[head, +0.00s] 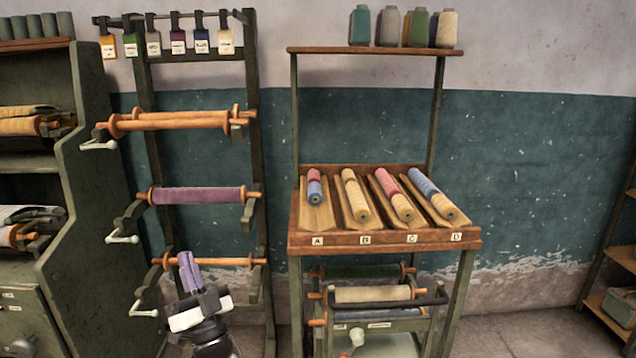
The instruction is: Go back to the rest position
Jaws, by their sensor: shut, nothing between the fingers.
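My gripper (187,260) shows at the lower left in the head view, pointing up with its two fingers together. Nothing shows between the fingers. It is in front of the lowest roller (228,262) of a green upright rack (254,130). I cannot tell whether it touches the roller. Above it, a roller wound with purple material (195,195) spans the rack, and a bare wooden roller (175,120) is higher up.
A wooden stand (385,240) to the right has troughs marked A to D, holding red, blue and cream spools. Several large spools (389,27) stand on its top shelf. A green cabinet (95,200) is close on the left. Shelves (615,262) stand at the far right, with clear floor before them.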

